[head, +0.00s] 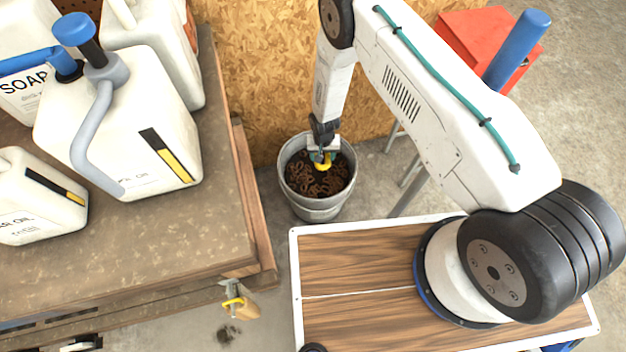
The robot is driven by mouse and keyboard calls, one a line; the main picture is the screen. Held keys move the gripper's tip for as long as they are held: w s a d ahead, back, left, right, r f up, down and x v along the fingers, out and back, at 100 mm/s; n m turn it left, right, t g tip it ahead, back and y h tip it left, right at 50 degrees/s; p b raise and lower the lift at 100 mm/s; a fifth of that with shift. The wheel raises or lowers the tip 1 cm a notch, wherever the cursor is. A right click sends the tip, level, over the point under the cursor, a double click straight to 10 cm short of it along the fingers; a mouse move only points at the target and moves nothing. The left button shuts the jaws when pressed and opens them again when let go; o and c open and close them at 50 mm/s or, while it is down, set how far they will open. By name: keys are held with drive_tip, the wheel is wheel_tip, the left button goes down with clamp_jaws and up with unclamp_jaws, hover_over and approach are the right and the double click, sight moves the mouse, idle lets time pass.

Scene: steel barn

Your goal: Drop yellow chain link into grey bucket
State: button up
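The grey bucket (317,208) stands on the floor between the workbench and my wood-topped base. It is a metal pail with many rusty brown chain links inside. My gripper (321,157) points down over the bucket's mouth. The yellow chain link (323,167) is at my fingertips, within the outline of the bucket's opening. My gripper appears shut on it. The fingers hide part of the link, and its exact height above the brown links is hard to tell.
A workbench (225,215) at left carries several white jugs (150,140), one with a pump. A chipboard wall (260,75) stands behind the bucket. A red box (480,40) is at the upper right. A yellow-handled tool (235,301) hangs at the bench's near edge.

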drive_tip(key=shift+f, duration=1.2)
drive_tip(key=o, duration=1.1)
drive_tip(key=shift+o, duration=0.2)
wheel_tip(320, 180, up, 8)
drive_tip(key=shift+s+f, duration=0.1)
